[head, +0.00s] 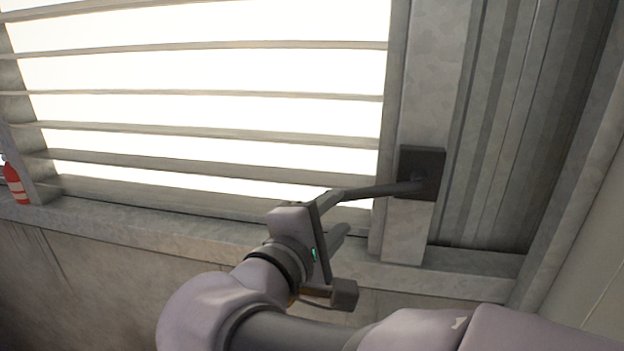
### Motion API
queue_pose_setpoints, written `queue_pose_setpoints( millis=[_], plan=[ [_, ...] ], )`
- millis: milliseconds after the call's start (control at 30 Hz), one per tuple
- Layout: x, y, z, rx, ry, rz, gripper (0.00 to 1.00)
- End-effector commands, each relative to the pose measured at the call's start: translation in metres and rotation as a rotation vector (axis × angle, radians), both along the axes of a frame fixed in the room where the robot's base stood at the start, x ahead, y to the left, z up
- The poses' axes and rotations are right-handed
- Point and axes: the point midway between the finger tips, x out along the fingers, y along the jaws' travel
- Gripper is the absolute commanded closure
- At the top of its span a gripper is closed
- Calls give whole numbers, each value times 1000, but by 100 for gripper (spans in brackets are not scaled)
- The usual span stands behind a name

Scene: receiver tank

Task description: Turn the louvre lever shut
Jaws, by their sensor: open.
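The louvre lever (385,189) is a dark bar that reaches left from a dark square plate (433,165) on the window's right post. It lies nearly level, its left end dropping slightly. My gripper (343,212) is open at the lever's left end. Its upper finger overlaps that end in the picture; I cannot tell whether they touch. The lower finger is below the lever, with a gap between. The louvre slats (220,94) are apart, with bright light showing between them.
A concrete sill (150,225) runs below the louvre, close behind my gripper. A grey post (435,75) and a ribbed recess (510,130) stand to the right. A red bottle-shaped object (16,184) is at the far left.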

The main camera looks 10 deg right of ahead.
Motion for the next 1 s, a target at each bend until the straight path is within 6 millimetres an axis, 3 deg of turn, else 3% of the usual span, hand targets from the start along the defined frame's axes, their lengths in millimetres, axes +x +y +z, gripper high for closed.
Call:
queue_pose_setpoints(
  millis=[100, 300, 700, 733, 933, 1000],
  plan=[
    [28, -21, -2, -2, 2, -6, 59],
    [60, -41, -7, -1, 2, -3, 59],
    [71, -48, -10, 1, 0, 1, 59],
    [71, -48, -10, 1, 0, 1, 60],
    [71, -48, -10, 1, 0, 1, 100],
    [71, -48, -10, 1, -1, 0, 100]
  ],
)
